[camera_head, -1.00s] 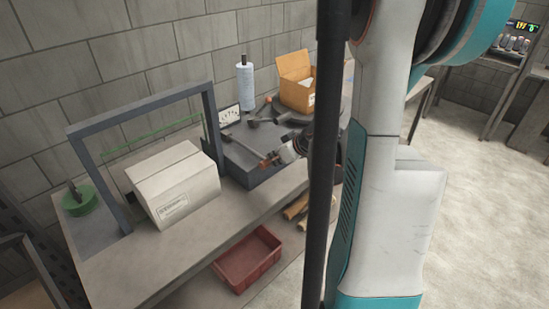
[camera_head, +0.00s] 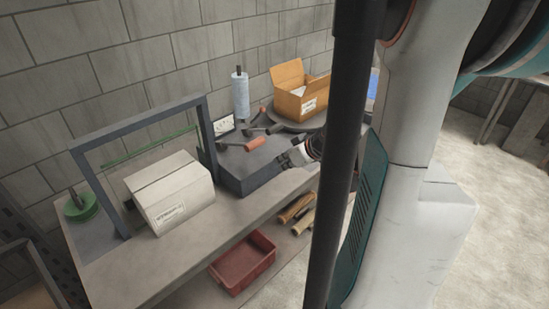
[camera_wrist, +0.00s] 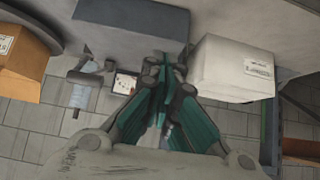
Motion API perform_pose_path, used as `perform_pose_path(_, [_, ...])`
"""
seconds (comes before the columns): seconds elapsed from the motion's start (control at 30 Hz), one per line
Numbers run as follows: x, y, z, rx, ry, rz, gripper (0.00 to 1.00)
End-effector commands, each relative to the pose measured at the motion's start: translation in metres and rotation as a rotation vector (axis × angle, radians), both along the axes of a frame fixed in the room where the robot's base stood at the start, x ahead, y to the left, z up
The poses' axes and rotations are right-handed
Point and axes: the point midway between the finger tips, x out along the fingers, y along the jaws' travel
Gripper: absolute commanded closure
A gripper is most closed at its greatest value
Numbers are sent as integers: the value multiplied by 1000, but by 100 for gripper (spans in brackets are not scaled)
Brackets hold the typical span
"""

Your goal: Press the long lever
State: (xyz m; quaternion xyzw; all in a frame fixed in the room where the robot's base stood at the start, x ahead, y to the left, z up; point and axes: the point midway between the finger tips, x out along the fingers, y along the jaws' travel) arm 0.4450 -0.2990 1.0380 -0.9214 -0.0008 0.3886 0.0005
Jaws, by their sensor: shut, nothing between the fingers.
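A dark grey box (camera_head: 240,177) stands on the bench with levers on its top. The longest-looking lever has a thin dark rod and an orange-red grip (camera_head: 255,144); the grip lies above the box top, its rod running left. A shorter dark lever (camera_head: 275,129) is behind it. My gripper (camera_head: 284,160) is at the box's right end, to the right of and below the orange grip, apart from it. In the wrist view my gripper (camera_wrist: 166,68) is shut and empty, with the grey box (camera_wrist: 130,22) beyond its fingertips; the orange grip does not show there.
A white carton (camera_head: 168,190) sits under a dark frame (camera_head: 140,112) left of the grey box. An open cardboard box (camera_head: 298,95) and a blue roll (camera_head: 240,95) are behind. A red bin (camera_head: 243,262) is below the bench (camera_head: 135,270). My column hides part of the right side.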

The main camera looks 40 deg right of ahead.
Motion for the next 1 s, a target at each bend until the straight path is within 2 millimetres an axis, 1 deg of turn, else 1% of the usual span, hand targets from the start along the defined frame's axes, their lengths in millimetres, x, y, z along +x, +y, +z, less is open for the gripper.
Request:
perform_pose_path(0.03, [-7,-1,5,0,0,-3,100])
perform_pose_path(0.1, [-14,-1,8,-1,0,-2,100])
perform_pose_path(0.23, [-21,-1,11,-1,0,0,100])
perform_pose_path(1.0, [-22,0,12,-1,0,1,100])
